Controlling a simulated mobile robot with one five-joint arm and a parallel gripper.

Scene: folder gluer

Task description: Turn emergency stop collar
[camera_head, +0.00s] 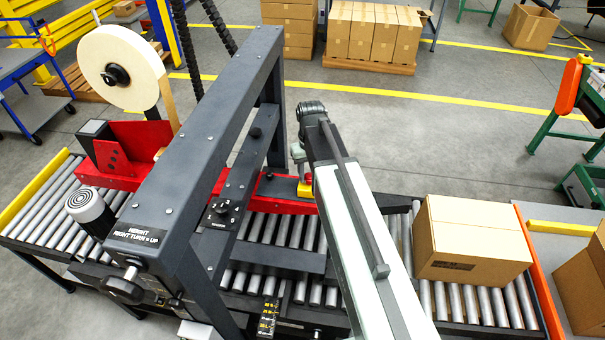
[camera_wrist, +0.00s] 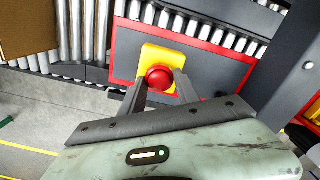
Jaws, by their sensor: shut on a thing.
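The emergency stop has a round red head (camera_wrist: 160,78) on a yellow box (camera_wrist: 160,55), seen in the wrist view. The yellow box also shows in the head view (camera_head: 305,190), where my arm covers most of it. My gripper (camera_wrist: 163,84) is at the emergency stop, with one finger on each side of the red head, and is shut on it. The collar itself cannot be told apart from the head. The box sits on a dark panel with a red edge (camera_wrist: 245,62).
My arm reaches over the roller conveyor (camera_head: 290,232). A dark frame (camera_head: 205,135) stands to the left, with a tape roll (camera_head: 120,68) behind it. A closed carton (camera_head: 468,240) rests on the rollers to the right. Open floor lies behind.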

